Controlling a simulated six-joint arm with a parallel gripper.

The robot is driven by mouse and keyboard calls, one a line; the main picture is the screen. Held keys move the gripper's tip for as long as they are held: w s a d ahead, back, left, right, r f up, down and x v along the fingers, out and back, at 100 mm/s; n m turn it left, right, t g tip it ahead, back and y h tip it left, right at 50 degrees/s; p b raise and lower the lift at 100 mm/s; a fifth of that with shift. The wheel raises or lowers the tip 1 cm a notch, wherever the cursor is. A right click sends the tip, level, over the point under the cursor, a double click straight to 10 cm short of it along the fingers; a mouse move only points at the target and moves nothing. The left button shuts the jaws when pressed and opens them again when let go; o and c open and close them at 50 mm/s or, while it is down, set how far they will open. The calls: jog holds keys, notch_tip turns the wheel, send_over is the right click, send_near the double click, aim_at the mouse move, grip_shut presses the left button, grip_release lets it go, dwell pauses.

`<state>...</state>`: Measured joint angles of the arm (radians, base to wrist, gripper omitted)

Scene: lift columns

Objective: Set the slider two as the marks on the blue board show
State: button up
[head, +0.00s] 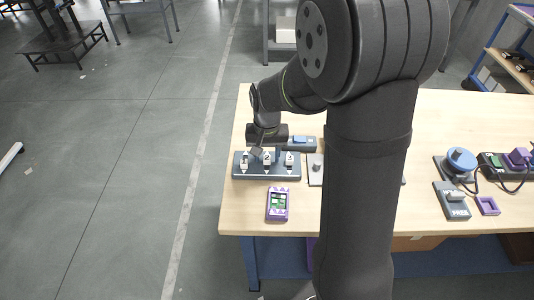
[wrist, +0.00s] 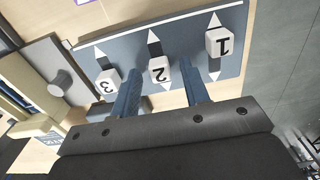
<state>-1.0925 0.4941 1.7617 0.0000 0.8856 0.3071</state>
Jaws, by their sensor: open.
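The slider panel (head: 266,175) is dark blue-grey and lies near the left end of the table, with three white numbered blocks on arrow tracks. Slider two (wrist: 159,69) is the middle block; in the wrist view it sits toward the lower end of its arrow. Slider one (wrist: 219,43) is to its right and slider three (wrist: 107,82) to its left. My gripper (wrist: 160,76) is open, its two blue fingers on either side of slider two; I cannot tell if they touch it. A small blue patch (head: 300,140) shows behind the panel, its marks unreadable.
A grey plate with a round knob (wrist: 62,82) stands beside the panel. A purple device (head: 277,204) lies in front of it. My arm hides the table's middle. A blue dial (head: 461,158), a lever box (head: 452,201) and a purple frame (head: 488,206) are at the right.

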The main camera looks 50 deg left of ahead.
grip_shut()
jog(key=shift+w+a, duration=0.7)
jog(key=shift+w, duration=0.05)
grip_release()
jog(key=shift+r, duration=0.1)
notch_tip(320, 180, up, 17)
jog(key=shift+r, duration=0.15)
dwell(0.5)
notch_tip(320, 180, down, 18)
jog(key=shift+r, duration=0.15)
jog(key=shift+s+d+r, duration=0.1)
jog(key=shift+s+d, duration=0.25)
